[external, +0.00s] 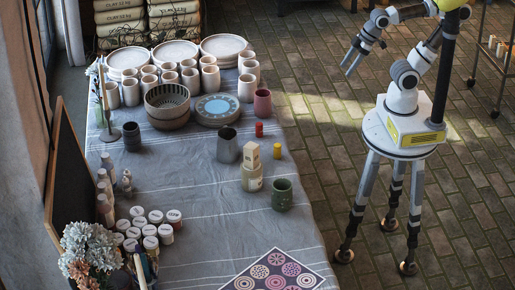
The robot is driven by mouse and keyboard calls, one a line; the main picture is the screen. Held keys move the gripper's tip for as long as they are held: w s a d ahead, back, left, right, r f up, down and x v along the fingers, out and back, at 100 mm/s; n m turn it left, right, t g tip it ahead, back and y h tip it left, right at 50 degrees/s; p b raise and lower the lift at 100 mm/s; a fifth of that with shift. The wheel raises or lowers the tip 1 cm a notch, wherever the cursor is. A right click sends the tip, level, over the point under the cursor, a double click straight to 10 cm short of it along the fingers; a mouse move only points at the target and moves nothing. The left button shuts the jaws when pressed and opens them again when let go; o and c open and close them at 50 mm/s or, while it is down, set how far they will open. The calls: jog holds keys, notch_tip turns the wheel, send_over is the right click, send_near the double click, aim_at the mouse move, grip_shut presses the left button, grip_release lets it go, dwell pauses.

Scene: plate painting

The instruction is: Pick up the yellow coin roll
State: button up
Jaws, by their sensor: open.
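The yellow coin roll (277,151) is a small upright cylinder near the right edge of the cloth-covered table (190,190). It stands just right of a pale block and apart from it. My gripper (346,70) is in the air beyond the table's right side, up and to the right of the yellow roll. Its fingers are apart, with nothing between them. The gripper is well away from the roll, and nothing hides the roll.
Close by are a red roll (259,129), a grey cup (227,146), a pale block (251,152) on a jar (252,179), a green mug (282,195) and a pink mug (262,103). White cups (190,80) crowd the back.

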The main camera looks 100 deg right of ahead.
jog(key=w+d+f+t+h, duration=0.1)
jog(key=w+d+f+t, duration=0.15)
jog(key=w, duration=0.85)
jog(key=w+d+f+n+b, duration=0.1)
jog(key=w+d+f+n, duration=0.2)
jog(key=w+f, duration=0.35)
jog(key=n+t+y+b, duration=0.4)
jog(key=t+y+b, duration=0.35)
jog(key=y, duration=0.35)
send_near(275, 148)
jog(key=shift+g, duration=0.5)
jog(key=x, duration=0.2)
jog(key=b+x, duration=0.1)
jog(key=x, duration=0.1)
jog(key=r+b+x, duration=0.1)
jog(key=x, duration=0.1)
jog(key=shift+w+d, duration=0.3)
jog(key=shift+w, duration=0.05)
jog(key=shift+a+b+x, duration=0.2)
jog(key=shift+b+x, duration=0.75)
jog(key=shift+x, duration=1.8)
jog(key=shift+s+f, duration=0.1)
jog(key=shift+s, duration=0.05)
